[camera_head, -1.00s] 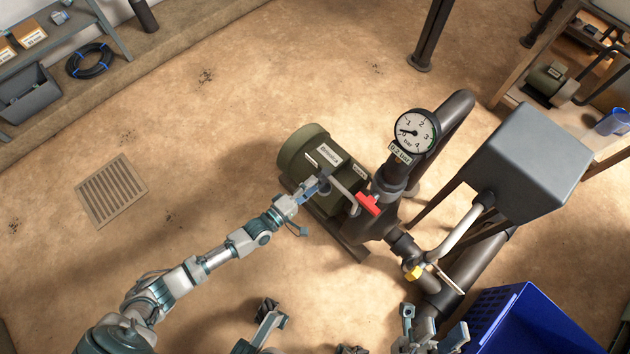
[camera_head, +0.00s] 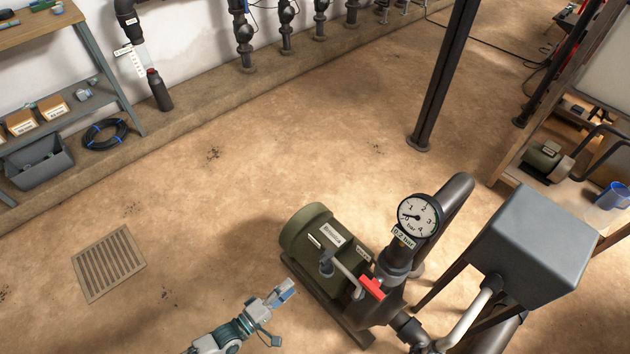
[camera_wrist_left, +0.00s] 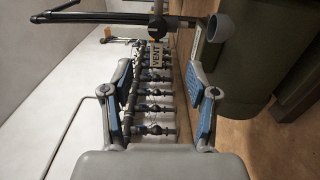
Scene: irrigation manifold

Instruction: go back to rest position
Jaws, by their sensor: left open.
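My left gripper (camera_head: 277,312) is low in the head view, left of the green pump motor (camera_head: 318,236) and apart from it. In the left wrist view its two blue-padded fingers (camera_wrist_left: 164,103) are spread open with nothing between them. A grey bent pipe with a lever (camera_head: 343,270) stands at the motor, and a red valve handle (camera_head: 372,287) is beside it. My right gripper is outside both current views.
A pressure gauge (camera_head: 418,217) tops the dark pipe right of the motor. A grey box (camera_head: 530,245) on legs stands further right. A floor grate (camera_head: 109,264) lies left. Shelves (camera_head: 75,50) line the back left wall. The floor between is clear.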

